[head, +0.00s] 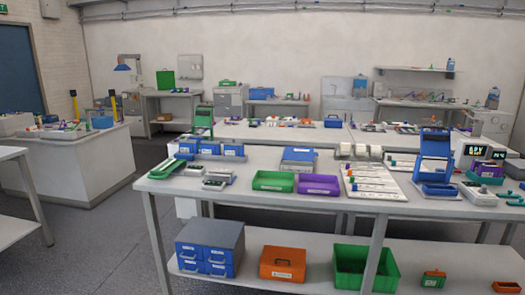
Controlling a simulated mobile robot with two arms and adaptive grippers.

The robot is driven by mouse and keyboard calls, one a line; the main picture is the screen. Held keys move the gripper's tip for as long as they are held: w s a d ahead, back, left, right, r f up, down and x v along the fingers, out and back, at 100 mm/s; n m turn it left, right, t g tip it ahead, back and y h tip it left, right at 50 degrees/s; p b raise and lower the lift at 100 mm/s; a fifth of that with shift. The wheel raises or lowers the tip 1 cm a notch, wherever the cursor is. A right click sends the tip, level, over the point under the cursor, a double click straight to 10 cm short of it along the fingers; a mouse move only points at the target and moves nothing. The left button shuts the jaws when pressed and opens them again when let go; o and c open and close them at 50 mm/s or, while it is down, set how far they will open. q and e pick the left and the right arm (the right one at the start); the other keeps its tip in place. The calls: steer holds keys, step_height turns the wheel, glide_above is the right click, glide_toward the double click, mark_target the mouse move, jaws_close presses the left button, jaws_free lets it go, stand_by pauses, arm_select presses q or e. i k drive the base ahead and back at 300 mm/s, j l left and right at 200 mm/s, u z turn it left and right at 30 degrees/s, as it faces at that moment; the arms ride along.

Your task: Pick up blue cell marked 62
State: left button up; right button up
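I cannot make out a blue cell marked 62; no number on any cell is readable at this distance. Small coloured pieces, which may be cells, lie on the white board (374,192) on the near workbench (260,204). A blue rack-like device (434,150) stands to the right of the board, with a blue base too small to tell in detail. Neither of my grippers is in view.
A green tray (273,180) and a purple tray (318,184) sit at the bench's front edge. On its lower shelf are a blue drawer cabinet (210,247), an orange case (282,264) and a green crate (365,285). Open floor (95,250) lies left of the bench.

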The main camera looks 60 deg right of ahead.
mark_target(184, 148)
steer(key=z, duration=1.65)
